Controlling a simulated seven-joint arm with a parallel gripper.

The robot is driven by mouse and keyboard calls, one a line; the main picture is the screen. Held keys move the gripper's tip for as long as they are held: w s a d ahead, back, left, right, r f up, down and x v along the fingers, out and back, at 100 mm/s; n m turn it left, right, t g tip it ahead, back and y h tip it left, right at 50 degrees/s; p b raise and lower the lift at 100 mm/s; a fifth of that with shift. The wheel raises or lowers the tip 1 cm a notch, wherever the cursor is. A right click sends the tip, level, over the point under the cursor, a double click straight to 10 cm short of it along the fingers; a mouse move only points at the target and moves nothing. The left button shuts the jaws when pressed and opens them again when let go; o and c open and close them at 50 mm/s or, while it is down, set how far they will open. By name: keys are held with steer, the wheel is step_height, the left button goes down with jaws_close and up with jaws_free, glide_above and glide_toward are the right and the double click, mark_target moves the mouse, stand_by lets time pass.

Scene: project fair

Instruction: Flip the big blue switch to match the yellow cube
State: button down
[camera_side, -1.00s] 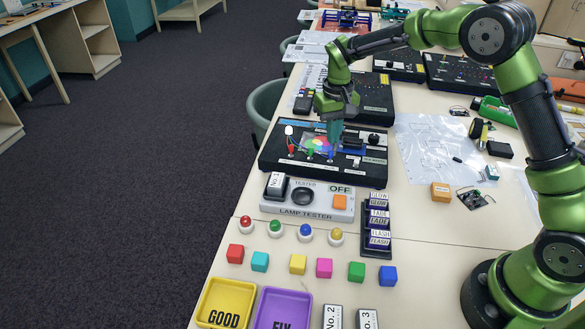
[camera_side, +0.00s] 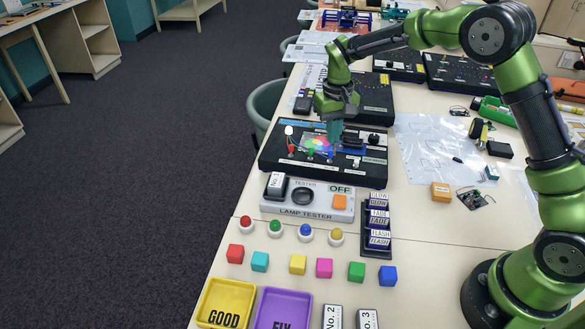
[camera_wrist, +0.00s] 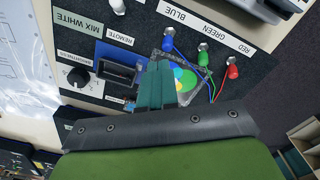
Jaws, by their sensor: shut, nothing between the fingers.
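My gripper (camera_side: 335,142) is shut and empty, its teal fingers over the black switch board (camera_side: 285,172). In the wrist view the fingers (camera_wrist: 159,66) cover part of a coloured light disc and end beside a blue plate (camera_wrist: 103,52) with a wide black rocker (camera_wrist: 118,68). A small blue-tipped lever (camera_wrist: 168,43) stands just beyond the fingertips, beside green (camera_wrist: 203,58) and red (camera_wrist: 232,72) ones. I cannot tell whether the fingers touch anything. The yellow cube (camera_side: 298,264) sits on the table in the side view, in a row of coloured cubes.
The lamp tester (camera_side: 310,203) lies in front of the board, with several coloured bulbs before it. A yellow tray (camera_side: 226,290) and a purple tray (camera_side: 283,305) are at the front. A black knob (camera_wrist: 78,77) and a white-tipped lever (camera_wrist: 117,6) also stand on the board.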

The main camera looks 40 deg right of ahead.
steer(key=shift+f, duration=0.15)
stand_by(0.3)
steer(key=shift+f, duration=0.6)
steer(key=shift+s+a, duration=0.15)
steer(key=shift+s+a+f, duration=0.15)
steer(key=shift+s+a, duration=0.5)
steer(key=shift+a, duration=0.05)
step_height(320, 180, up, 7)
steer(key=shift+w+d+r, duration=0.2)
steer(key=shift+w+d, duration=0.15)
stand_by(0.5)
